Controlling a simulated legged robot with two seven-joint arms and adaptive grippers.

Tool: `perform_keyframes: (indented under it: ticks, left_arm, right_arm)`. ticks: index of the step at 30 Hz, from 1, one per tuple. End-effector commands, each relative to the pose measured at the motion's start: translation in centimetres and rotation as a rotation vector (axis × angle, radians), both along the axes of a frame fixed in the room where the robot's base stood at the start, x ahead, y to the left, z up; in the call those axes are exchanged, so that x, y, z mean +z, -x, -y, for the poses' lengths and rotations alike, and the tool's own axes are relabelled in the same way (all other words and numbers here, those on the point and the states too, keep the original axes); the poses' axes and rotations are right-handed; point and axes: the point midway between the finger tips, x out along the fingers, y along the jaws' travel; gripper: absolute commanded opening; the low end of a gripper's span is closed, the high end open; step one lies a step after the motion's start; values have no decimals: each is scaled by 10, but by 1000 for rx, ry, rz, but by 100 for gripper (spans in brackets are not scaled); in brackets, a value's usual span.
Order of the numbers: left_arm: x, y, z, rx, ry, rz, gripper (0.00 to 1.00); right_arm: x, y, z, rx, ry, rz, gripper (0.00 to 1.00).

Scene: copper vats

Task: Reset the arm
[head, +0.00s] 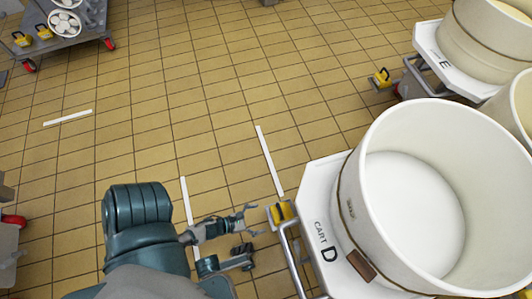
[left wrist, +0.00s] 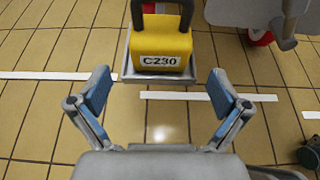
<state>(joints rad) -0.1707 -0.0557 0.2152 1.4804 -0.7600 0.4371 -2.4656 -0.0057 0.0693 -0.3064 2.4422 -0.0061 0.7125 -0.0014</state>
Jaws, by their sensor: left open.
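My left arm (head: 138,230) reaches in from the bottom left of the head view. Its gripper (head: 254,219) is open and empty, just left of a yellow block (head: 281,212) on the handle side of cart D (head: 318,215). In the left wrist view the two blue-padded fingers (left wrist: 159,84) are spread wide, with tiled floor between them. The yellow block (left wrist: 161,58), labelled C230, lies beyond the fingertips, apart from them. My right gripper does not show.
A large cream vat (head: 412,215) stands on cart D. Cart E (head: 430,40) with another vat is at the upper right. A grey cart (head: 65,42) stands at the upper left. Tiled floor with white line marks (head: 268,160) is clear between them.

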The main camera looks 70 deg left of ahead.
Motion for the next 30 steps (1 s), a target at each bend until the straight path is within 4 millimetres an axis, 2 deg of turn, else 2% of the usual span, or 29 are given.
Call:
perform_keyframes:
  ticks: [3,8,26,30]
  left_arm:
    - [7,13,-1,0,0,1,100]
    - [9,21,-1,0,0,-1,100]
    - [9,21,-3,11,10,-6,100]
    - [14,20,-19,167,157,-65,100]
  right_arm:
    - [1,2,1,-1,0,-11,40]
    - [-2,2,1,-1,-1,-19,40]
    - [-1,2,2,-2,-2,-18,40]
    - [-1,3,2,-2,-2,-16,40]
